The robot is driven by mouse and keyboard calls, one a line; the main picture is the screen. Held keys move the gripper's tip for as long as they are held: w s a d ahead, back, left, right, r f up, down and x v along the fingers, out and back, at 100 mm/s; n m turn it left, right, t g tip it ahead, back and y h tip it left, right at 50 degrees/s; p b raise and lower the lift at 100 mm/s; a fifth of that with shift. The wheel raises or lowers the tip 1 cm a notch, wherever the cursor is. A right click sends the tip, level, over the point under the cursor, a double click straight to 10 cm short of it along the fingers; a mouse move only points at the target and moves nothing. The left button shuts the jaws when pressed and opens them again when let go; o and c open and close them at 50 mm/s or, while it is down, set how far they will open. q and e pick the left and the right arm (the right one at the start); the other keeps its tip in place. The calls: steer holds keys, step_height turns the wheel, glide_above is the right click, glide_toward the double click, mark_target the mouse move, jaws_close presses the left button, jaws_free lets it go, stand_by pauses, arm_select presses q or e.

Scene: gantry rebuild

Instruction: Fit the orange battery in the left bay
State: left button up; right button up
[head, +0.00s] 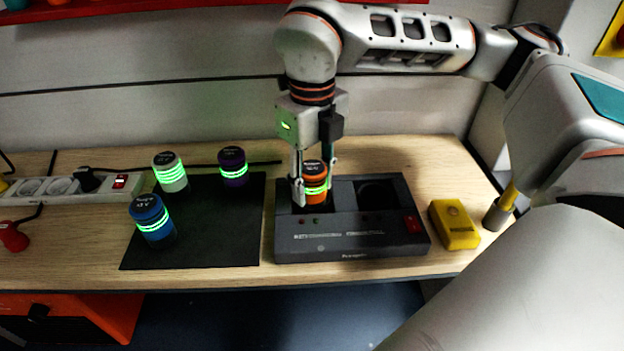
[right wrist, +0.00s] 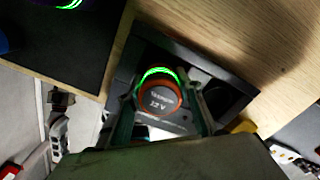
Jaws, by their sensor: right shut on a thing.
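The orange battery (head: 316,185) stands upright at the left bay of the dark grey charger (head: 345,247). My right gripper (head: 314,190) comes down from above and is shut on it, one finger on each side. The right wrist view shows the battery's dark top with an orange rim (right wrist: 158,98) between the fingers. The battery's lower end is hidden, so I cannot tell whether it is fully seated. The right bay (head: 378,192) is empty. My left gripper is not in view.
A blue battery (head: 152,220), a white battery (head: 170,173) and a purple battery (head: 233,167) stand on or by the black mat (head: 215,240). A yellow box (head: 454,224) lies right of the charger. A power strip (head: 60,188) is at the left.

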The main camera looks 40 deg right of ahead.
mark_target(312, 167)
steer(key=shift+f, duration=0.35)
steer(key=o, duration=1.1)
steer(key=shift+r+p, duration=0.3)
steer(key=shift+r, duration=0.4)
steer(key=shift+r+p, duration=1.1)
steer(key=shift+r, duration=0.4)
steer(key=shift+r+p, duration=1.55)
steer(key=shift+r, duration=0.5)
steer(key=shift+r+p, duration=0.95)
steer(key=shift+r, duration=0.35)
